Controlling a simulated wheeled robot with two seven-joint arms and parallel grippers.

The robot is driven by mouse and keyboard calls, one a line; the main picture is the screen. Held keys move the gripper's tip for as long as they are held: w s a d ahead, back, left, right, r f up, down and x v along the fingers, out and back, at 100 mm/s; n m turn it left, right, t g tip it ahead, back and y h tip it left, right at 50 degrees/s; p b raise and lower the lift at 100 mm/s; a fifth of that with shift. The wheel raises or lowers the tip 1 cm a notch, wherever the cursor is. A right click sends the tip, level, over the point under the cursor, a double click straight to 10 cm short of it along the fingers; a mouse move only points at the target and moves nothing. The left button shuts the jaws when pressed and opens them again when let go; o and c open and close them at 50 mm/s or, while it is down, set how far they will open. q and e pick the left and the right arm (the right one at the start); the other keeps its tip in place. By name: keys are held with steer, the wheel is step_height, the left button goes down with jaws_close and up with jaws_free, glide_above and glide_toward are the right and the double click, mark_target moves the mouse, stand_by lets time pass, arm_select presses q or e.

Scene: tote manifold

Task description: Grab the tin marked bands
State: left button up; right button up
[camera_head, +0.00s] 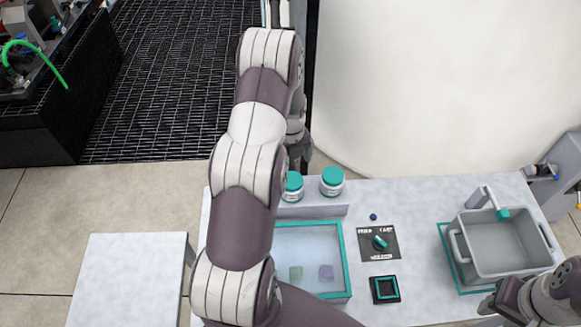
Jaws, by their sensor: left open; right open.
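Two white tins with teal lids stand on a pale raised ledge at the table's back edge: a left tin (292,188) and a right tin (332,181). Their labels are too small to read, so I cannot tell which is marked bands. My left arm crosses the middle of the view and partly covers the left tin's side. My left gripper (304,160) is open, just beyond the left tin in the picture, mostly hidden by the arm. My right gripper (488,304) is open and empty at the lower right, near the grey tote.
A grey tote (488,272) with handles stands on a teal-edged mat at right. A teal-framed tray (343,262) holds a green and a purple block. A dial panel (379,243), a dark square frame (385,289) and a small blue ball (373,217) lie between.

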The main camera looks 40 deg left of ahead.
mark_target(292, 179)
arm_select(q)
steer(key=f, duration=0.1)
steer(key=s+d+f+p, duration=0.1)
steer(key=f, duration=0.2)
steer(key=shift+s+d, duration=0.25)
steer(key=shift+s, duration=0.05)
steer(key=f+p, duration=0.1)
steer(key=f, duration=0.1)
steer(key=f+p, duration=0.2)
steer(key=f, duration=0.1)
steer(key=shift+w+a+f, duration=0.2)
steer(key=shift+w+f, duration=0.1)
steer(key=shift+w, duration=0.1)
steer(key=shift+s+d+f, duration=0.1)
steer(key=shift+f, duration=0.25)
steer(key=shift+s+d+f, duration=0.1)
steer(key=shift+f, duration=0.1)
steer(key=c, duration=1)
steer(key=shift+c, duration=0.2)
arm_select(e)
steer(key=r, duration=0.3)
steer(key=s+d+r, duration=0.1)
steer(key=shift+s+r, duration=0.1)
steer(key=shift+r, duration=0.25)
